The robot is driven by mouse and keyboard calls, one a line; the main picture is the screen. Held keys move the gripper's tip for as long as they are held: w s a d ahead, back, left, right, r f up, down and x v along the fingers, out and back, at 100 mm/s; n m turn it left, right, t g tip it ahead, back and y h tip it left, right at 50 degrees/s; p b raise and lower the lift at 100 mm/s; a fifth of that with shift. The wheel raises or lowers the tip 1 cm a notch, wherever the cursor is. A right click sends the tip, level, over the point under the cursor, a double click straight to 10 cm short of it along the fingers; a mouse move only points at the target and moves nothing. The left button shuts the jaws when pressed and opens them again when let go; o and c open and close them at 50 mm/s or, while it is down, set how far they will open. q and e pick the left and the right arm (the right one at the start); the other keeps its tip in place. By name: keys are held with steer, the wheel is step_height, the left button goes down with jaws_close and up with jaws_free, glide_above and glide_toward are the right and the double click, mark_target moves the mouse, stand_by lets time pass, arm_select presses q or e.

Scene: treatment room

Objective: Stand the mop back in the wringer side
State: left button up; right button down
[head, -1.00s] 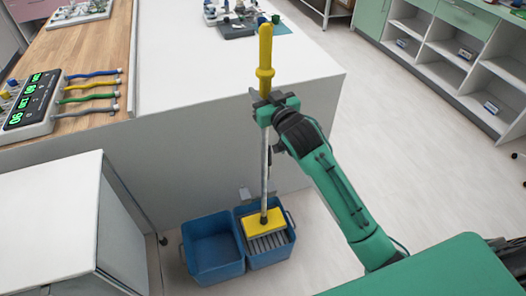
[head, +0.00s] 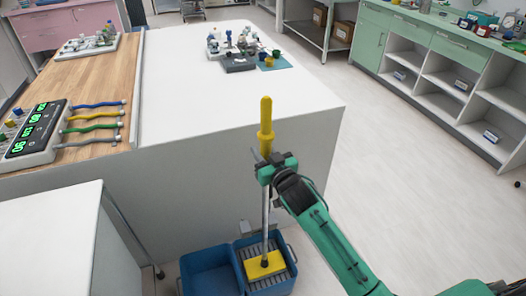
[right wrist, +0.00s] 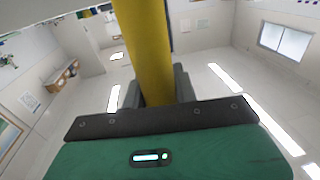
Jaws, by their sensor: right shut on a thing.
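The mop has a yellow grip (head: 266,125), a thin grey shaft (head: 265,215) and a yellow head (head: 266,264). It stands almost upright in the head view. My right gripper (head: 272,168) is shut on the mop just below the yellow grip, which also fills the middle of the right wrist view (right wrist: 148,50). The mop head is over the slatted grey wringer (head: 285,256) in the right-hand half of the blue bucket (head: 240,284). I cannot tell how firmly it rests on the slats. The left half is open and looks empty. My left gripper is not in view.
A white-topped counter (head: 230,100) stands right behind the bucket, its corner close to the mop. A white cabinet (head: 45,240) is at the lower left. Open floor (head: 400,180) lies to the right, before green shelving (head: 440,80).

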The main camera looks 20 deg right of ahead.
steer(key=c, duration=1.1)
jaws_free()
